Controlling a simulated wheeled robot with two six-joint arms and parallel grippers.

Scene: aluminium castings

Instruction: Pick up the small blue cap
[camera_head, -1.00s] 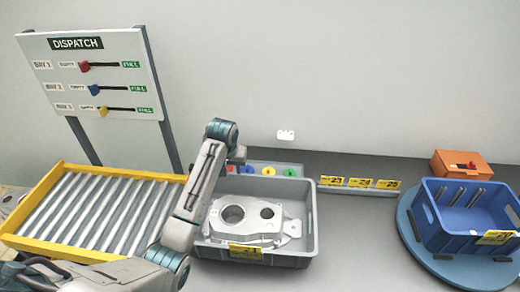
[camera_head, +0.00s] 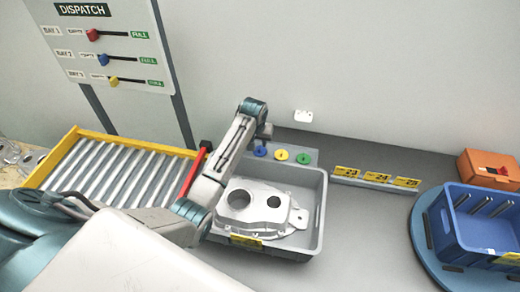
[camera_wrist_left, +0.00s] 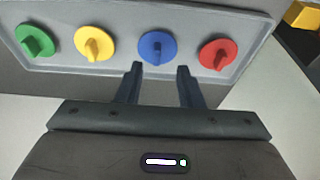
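The small blue cap (camera_head: 261,151) lies on a grey tray (camera_head: 311,154) behind the grey bin. It shows more clearly in the left wrist view (camera_wrist_left: 157,47), round with a raised grip, between a yellow cap (camera_wrist_left: 95,43) and a red cap (camera_wrist_left: 217,54). A green cap (camera_wrist_left: 35,40) is at the far left there. My left gripper (camera_wrist_left: 160,70) is open and empty; its fingertips lie just below the blue cap in the picture, one to each side. In the head view the left gripper (camera_head: 265,131) hangs near the blue cap. My right gripper is not in view.
A grey bin (camera_head: 319,205) holding an aluminium casting (camera_head: 262,209) stands in front of the tray. A yellow-framed roller conveyor (camera_head: 55,158) is at left, with a red bar (camera_head: 192,174) at its right end. A blue crate (camera_head: 468,235) stands at right.

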